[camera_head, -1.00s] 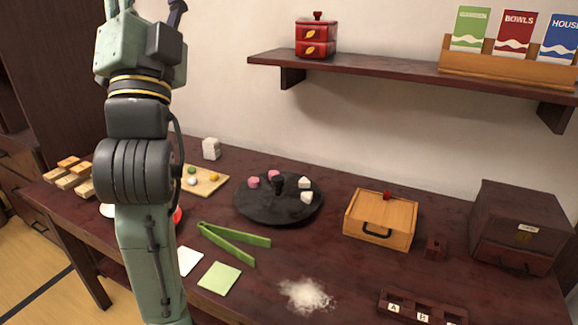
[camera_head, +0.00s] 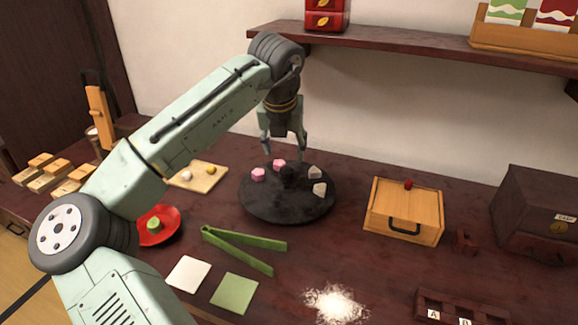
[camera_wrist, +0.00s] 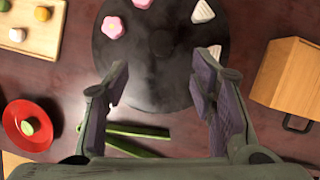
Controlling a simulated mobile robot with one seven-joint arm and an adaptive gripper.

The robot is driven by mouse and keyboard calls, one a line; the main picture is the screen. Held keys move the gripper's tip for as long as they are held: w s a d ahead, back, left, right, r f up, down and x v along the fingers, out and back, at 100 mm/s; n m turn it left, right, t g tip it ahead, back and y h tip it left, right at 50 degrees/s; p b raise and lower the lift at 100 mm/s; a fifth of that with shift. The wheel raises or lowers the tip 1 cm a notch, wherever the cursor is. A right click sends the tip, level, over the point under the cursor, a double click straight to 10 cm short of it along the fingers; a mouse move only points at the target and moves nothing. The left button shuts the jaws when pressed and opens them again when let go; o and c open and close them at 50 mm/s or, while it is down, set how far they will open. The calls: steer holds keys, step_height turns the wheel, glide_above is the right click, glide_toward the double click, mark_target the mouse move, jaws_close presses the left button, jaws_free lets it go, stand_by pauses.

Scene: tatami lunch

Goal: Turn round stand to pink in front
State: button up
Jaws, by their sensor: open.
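The round stand (camera_head: 286,207) is a dark disc with a knob (camera_head: 290,174) at its middle. Two pink sweets, one at the left (camera_head: 258,174) and one at the back (camera_head: 279,165), sit on its far left part. Two whitish pieces (camera_head: 315,171) (camera_head: 320,189) sit on its right part. The near part of the disc is bare. My gripper (camera_head: 282,150) points down above the back of the stand. In the wrist view my gripper (camera_wrist: 164,85) is open and empty, with the stand (camera_wrist: 150,88) under its fingers.
Green tongs (camera_head: 240,248) lie in front of the stand. A red plate (camera_head: 160,238) and a board with sweets (camera_head: 208,182) are to the left. A wooden box (camera_head: 404,211) stands to the right. White powder (camera_head: 335,303) lies in front. A shelf (camera_head: 400,40) overhangs behind.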

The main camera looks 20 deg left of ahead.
mark_target(287, 171)
steer(key=x, duration=0.9)
steer(key=shift+w+f+p, duration=0.25)
steer(key=shift+f+p, duration=0.1)
steer(key=shift+p, duration=0.05)
steer(key=shift+c, duration=0.5)
jaws_close()
